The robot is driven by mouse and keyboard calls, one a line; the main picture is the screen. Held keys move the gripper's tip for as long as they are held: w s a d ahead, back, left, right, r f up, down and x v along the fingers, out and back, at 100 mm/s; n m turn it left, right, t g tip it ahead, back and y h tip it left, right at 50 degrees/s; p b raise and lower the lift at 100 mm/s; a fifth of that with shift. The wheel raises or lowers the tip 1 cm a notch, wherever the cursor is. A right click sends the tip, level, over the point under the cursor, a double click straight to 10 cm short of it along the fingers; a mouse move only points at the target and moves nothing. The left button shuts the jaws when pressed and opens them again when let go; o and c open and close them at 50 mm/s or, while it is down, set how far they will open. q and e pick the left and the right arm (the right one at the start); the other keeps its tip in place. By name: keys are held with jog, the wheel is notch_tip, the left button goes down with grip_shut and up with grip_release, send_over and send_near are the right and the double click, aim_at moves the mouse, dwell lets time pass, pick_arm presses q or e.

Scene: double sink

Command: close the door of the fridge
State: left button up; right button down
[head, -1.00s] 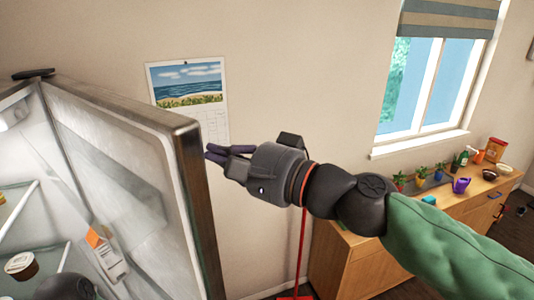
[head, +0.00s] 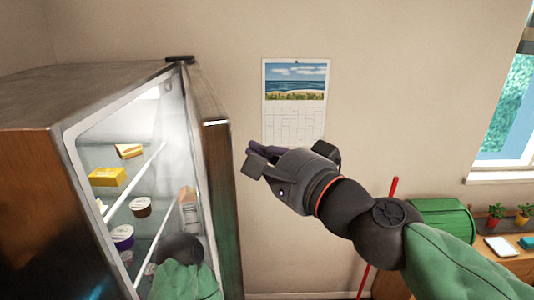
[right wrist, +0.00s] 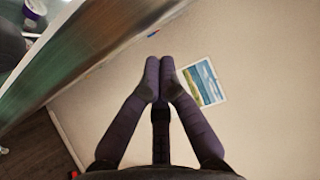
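The fridge (head: 40,165) stands at the left of the head view, its lit inside showing. Its door (head: 222,215) is open and seen nearly edge-on, hinged at the far side. The door also shows as a metallic panel at the upper left of the right wrist view (right wrist: 95,55). My right gripper (head: 252,158) is just right of the door's upper free edge, on its outer side. Its fingers are together and empty in the wrist view (right wrist: 158,68); contact with the door cannot be told. My left arm shows in front of the fridge opening; its gripper is hidden.
Food stands on the fridge shelves, including a yellow box (head: 108,176) and tubs. A calendar (head: 296,100) hangs on the wall behind. A green bread box (head: 442,222) and potted plants stand on a sideboard at the right. A red pole (head: 378,235) stands near it.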

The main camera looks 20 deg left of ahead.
dwell(0.3)
pick_arm(q)
jog(key=shift+c, duration=1.3)
jog(key=c, duration=1.4)
jog(key=shift+s+f, duration=0.1)
jog(key=shift+s, duration=0.05)
grip_shut()
pick_arm(e)
jog(key=v, duration=1.1)
jog(key=shift+s+d, duration=0.15)
jog(key=shift+d, duration=0.25)
